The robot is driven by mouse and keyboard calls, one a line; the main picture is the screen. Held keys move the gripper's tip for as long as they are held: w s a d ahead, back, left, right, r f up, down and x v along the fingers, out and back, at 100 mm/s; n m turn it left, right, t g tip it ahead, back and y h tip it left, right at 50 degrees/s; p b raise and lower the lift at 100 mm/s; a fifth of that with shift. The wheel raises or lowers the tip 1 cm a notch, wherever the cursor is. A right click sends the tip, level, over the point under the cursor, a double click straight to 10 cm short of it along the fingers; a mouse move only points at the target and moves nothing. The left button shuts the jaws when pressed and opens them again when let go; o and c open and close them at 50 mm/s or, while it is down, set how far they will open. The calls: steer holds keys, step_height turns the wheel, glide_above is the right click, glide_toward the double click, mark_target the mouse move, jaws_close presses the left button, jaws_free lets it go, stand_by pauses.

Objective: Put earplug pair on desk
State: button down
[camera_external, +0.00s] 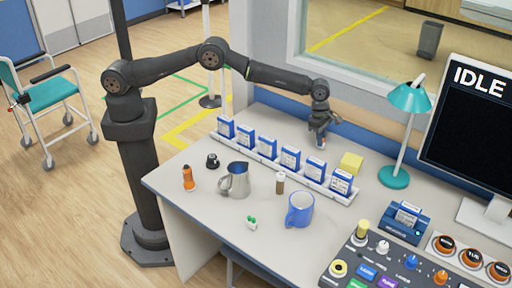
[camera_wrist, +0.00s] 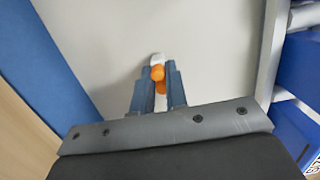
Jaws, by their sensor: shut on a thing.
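My gripper (camera_external: 320,140) points down over the back of the desk (camera_external: 215,190), behind the row of blue-and-white boxes. In the wrist view my gripper (camera_wrist: 158,85) has its two blue-grey fingers shut on a small orange-and-white thing (camera_wrist: 158,73), which looks like the earplug pair. Its orange and white ends stick out past the fingertips, and the rest is hidden between them. The pale desk top (camera_wrist: 110,40) lies beneath it; I cannot tell the exact gap. A small green-and-white item (camera_external: 251,222), also like earplugs, lies at the front of the desk.
The row of boxes (camera_external: 290,158) stands close in front of my gripper. A yellow block (camera_external: 351,163) and a teal lamp (camera_external: 394,177) are to the right. A metal jug (camera_external: 236,180), blue mug (camera_external: 300,210) and orange bottle (camera_external: 188,178) stand farther forward.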

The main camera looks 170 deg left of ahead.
steer(key=shift+f, duration=0.55)
steer(key=shift+f, duration=0.15)
steer(key=c, duration=1.4)
jaws_free()
steer(key=shift+c, duration=0.2)
step_height(320, 180, up, 12)
steer(key=s+d, duration=0.1)
steer(key=shift+d, duration=0.15)
steer(key=shift+s, duration=0.1)
